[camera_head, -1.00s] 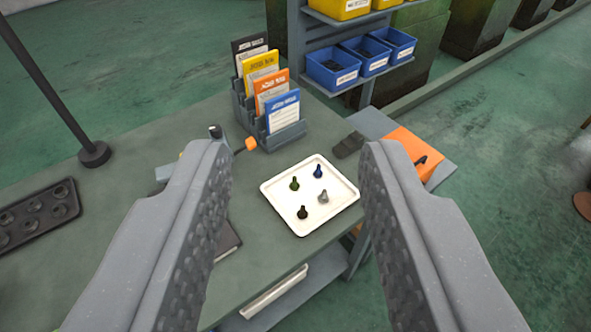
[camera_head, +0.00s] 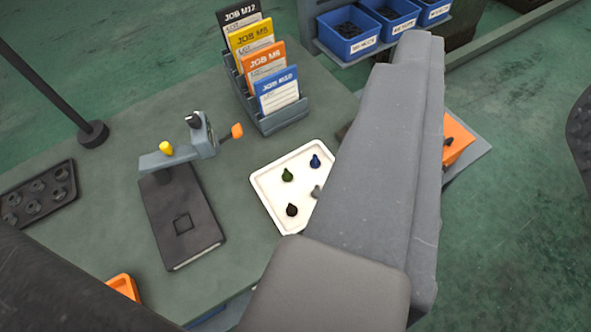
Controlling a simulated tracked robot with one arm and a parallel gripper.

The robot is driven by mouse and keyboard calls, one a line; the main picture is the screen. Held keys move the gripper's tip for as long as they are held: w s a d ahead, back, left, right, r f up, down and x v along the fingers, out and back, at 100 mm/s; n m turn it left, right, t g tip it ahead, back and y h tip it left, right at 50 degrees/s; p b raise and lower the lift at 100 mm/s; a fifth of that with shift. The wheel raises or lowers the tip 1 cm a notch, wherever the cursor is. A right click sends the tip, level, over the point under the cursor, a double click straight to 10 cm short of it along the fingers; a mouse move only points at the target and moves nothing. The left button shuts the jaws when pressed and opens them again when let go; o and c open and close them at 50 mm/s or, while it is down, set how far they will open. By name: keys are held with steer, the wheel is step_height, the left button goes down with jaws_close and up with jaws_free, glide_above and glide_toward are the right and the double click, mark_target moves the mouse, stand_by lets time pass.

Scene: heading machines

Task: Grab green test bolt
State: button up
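The green test bolt (camera_head: 287,175) stands in the left part of a white tray (camera_head: 262,189) on the bench. A blue bolt (camera_head: 315,161) is to its right, a black bolt (camera_head: 292,210) is below it, and a grey bolt (camera_head: 316,191) is partly hidden. My gripper (camera_head: 408,60) shows as a large grey finger seen from its side, reaching up across the right of the view. It covers the tray's right part. The green bolt is clear of it, to its left. The gap between the fingers does not show.
A rack of job cards (camera_head: 262,75) stands behind the tray. A clamp fixture (camera_head: 180,158) with a black plate (camera_head: 181,220) is left of it. A dark holed tray (camera_head: 38,194), a post base (camera_head: 93,134), blue bins (camera_head: 348,32) and an orange box (camera_head: 456,140) surround.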

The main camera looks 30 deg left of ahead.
steer(key=w+d+f+n+p, duration=0.1)
steer(key=w+f+n+p, duration=0.1)
steer(key=w+f, duration=0.85)
steer(key=w+d+f+n+p, duration=0.1)
steer(key=w+f+n, duration=0.1)
steer(key=w+f, duration=0.8)
steer(key=n+g+y+p, duration=0.2)
steer(key=n+g+y, duration=0.25)
steer(key=y, duration=0.45)
glide_toward(287, 172)
steer(key=shift+w+a+f+g+b, duration=0.35)
steer(key=shift+w+a+f+b, duration=0.25)
steer(key=shift+w, duration=0.25)
steer(key=shift+w+a, duration=0.55)
steer(key=shift+w, duration=0.05)
steer(key=b+x, duration=0.1)
steer(key=x, duration=0.3)
steer(key=shift+w+a, duration=0.1)
steer(key=shift+w, duration=0.15)
jaws_close()
